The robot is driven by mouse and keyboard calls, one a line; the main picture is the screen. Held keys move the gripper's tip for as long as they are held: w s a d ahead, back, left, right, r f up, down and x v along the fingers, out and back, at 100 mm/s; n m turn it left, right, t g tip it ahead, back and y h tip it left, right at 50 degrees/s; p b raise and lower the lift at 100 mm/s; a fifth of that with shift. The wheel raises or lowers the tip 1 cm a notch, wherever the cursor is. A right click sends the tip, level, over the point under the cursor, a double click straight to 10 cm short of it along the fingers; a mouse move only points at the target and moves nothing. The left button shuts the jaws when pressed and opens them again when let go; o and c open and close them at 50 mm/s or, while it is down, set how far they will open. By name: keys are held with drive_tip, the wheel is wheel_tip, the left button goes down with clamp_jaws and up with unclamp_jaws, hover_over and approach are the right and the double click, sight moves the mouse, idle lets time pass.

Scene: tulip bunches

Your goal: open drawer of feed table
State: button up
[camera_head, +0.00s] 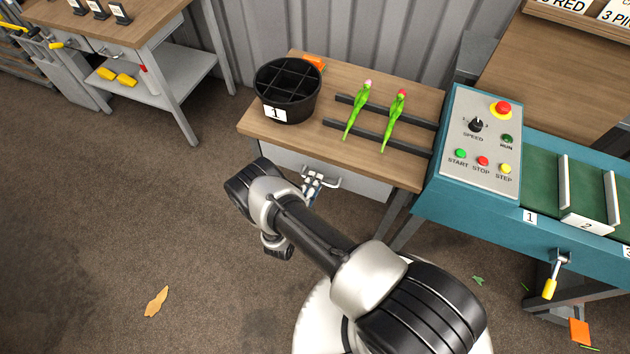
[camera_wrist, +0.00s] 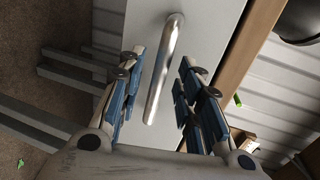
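The feed table (camera_head: 345,83) has a wooden top and a light grey drawer front (camera_head: 345,180) below its front edge. A metal bar handle (camera_head: 321,178) is fixed to the drawer; in the wrist view the handle (camera_wrist: 164,70) is a shiny curved bar. My gripper (camera_head: 312,188) is at the handle. In the wrist view my gripper (camera_wrist: 158,88) is open, with blue-padded fingers on both sides of the handle. Gaps show between the handle and both fingers. The drawer looks closed. My arm hides part of the floor below the drawer.
A black divided bucket (camera_head: 287,92) labelled 1 stands on the table's left. Two tulips (camera_head: 357,110) (camera_head: 394,121) lie across dark rails. A teal conveyor with a control panel (camera_head: 481,140) adjoins the right side. The floor (camera_head: 130,220) at the left is mostly clear.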

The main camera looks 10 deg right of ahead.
drive_tip(key=shift+x, duration=1.1)
drive_tip(key=shift+c, duration=0.4)
clamp_jaws()
